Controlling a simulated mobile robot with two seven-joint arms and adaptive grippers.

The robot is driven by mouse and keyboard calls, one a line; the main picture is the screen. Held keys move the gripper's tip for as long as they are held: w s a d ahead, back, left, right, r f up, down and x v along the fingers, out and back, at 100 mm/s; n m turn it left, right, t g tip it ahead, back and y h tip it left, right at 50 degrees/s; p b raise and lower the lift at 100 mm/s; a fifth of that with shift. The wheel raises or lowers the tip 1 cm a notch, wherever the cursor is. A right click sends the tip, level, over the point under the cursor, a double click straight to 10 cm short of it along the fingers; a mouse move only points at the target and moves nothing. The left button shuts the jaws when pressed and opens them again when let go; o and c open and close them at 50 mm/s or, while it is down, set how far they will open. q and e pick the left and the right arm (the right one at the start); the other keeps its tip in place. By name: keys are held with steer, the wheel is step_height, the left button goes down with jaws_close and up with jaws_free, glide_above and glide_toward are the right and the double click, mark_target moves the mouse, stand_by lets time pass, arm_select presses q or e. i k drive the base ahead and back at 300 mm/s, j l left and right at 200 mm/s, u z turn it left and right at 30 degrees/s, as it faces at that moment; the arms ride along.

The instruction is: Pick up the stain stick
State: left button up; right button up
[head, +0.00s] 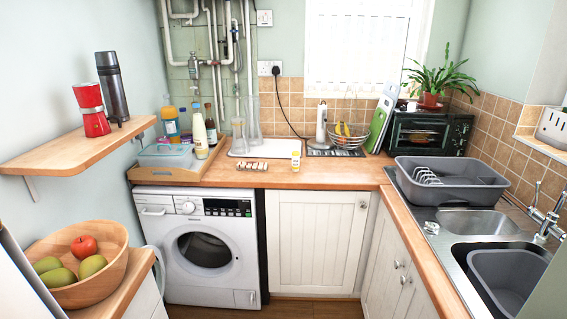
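A small upright white and yellow stick-like container (296,160) stands near the front edge of the wooden counter, left of the wire fruit basket. It may be the stain stick, but its label is too small to read. Nothing touches it from the front. Neither of my grippers shows in the head view.
A row of small pale items (252,165) lies left of the container, before a white tray (265,147). Bottles and a plastic tub crowd a wooden tray (172,172) above the washing machine (202,245). A wall shelf (75,153) juts out at left. Counter (340,173) right of the container is clear.

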mark_target(295, 155)
steer(key=i+j+u, duration=0.1)
steer(key=i+u, duration=0.2)
steer(key=i, duration=0.25)
steer(key=i+l+u, duration=0.1)
steer(key=i+u, duration=0.2)
steer(key=i, duration=0.25)
